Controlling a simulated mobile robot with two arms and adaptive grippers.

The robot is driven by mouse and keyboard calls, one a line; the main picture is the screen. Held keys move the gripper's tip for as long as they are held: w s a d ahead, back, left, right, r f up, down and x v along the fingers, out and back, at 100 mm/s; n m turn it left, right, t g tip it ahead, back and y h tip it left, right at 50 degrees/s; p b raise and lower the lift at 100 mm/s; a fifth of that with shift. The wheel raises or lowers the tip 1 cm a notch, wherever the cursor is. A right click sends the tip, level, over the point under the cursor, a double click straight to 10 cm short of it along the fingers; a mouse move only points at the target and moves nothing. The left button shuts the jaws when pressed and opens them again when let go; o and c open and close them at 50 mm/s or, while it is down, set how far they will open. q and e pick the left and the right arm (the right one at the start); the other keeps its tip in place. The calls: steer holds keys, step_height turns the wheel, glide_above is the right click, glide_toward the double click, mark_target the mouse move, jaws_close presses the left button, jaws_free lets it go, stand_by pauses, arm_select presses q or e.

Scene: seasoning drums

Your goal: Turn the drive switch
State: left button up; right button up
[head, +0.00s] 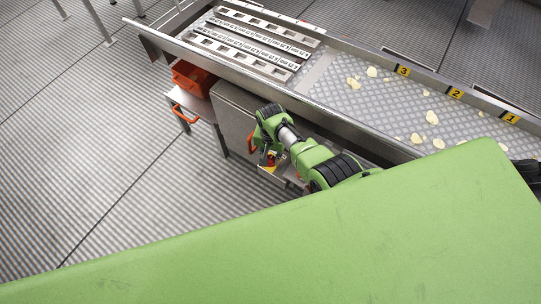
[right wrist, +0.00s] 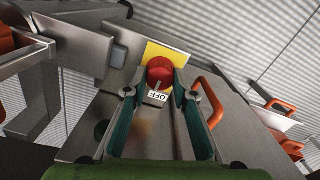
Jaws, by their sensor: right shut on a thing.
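The drive switch is a round red knob (right wrist: 160,70) on a yellow plate, on a grey metal box. A white label (right wrist: 156,96) reading OFF lies just below the knob, and a pale mark on the knob's edge faces that label. My right gripper (right wrist: 156,84) is shut on the knob, one finger on each side. In the head view my green right arm reaches down beside the conveyor, and the right gripper (head: 269,161) is small there and partly hidden by the arm. My left gripper is not in view.
A conveyor (head: 330,90) with loose pale chips and yellow plates numbered 1, 2 and 3 runs behind the arm. An orange bin (head: 193,78) stands at its left on a metal stand. An orange handle (right wrist: 208,100) is close to the right finger. Floor at left is clear.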

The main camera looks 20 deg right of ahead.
mark_target(270, 159)
stand_by(0.4)
steer(key=o, duration=1.1)
steer(key=shift+r, duration=5.95)
steer(key=shift+f, duration=0.1)
